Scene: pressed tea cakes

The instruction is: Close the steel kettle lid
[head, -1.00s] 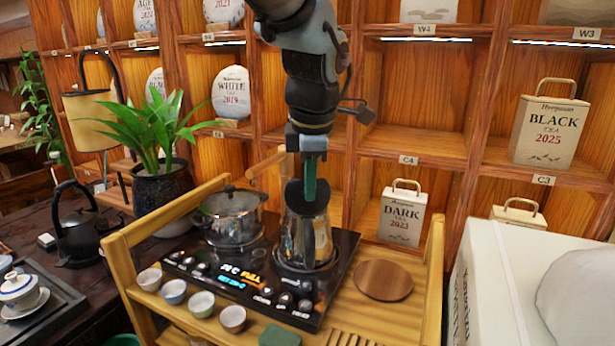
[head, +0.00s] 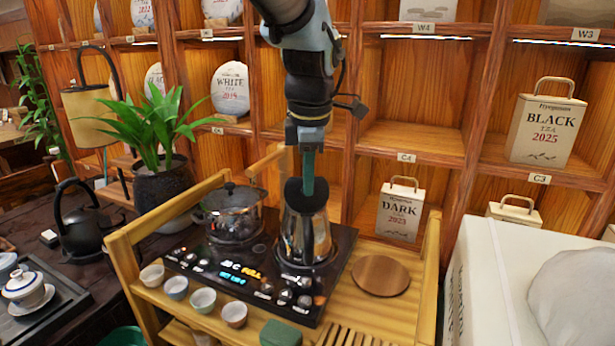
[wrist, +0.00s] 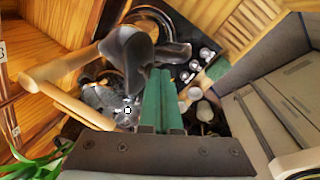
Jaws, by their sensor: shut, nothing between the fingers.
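The steel kettle (head: 292,236) stands on the right burner of the black hob, its dark handle (head: 322,240) facing front. Its dark lid (head: 292,193) shows above the kettle rim and seems tilted up; its exact angle is unclear. My gripper (head: 308,190) is shut and empty, its green fingers pointing down at the lid, overlapping it in the head view. I cannot tell if they touch. In the wrist view my shut fingers (wrist: 161,85) are close beside dark grey kettle parts (wrist: 128,48); the lid's outline is not clear there.
A steel pot with a glass lid (head: 230,212) sits on the left burner. Several small cups (head: 203,299) line the stand's front left. A round wooden board (head: 381,276) lies right of the hob. Shelves with a DARK tea box (head: 400,213) rise behind; a plant (head: 155,130) is left.

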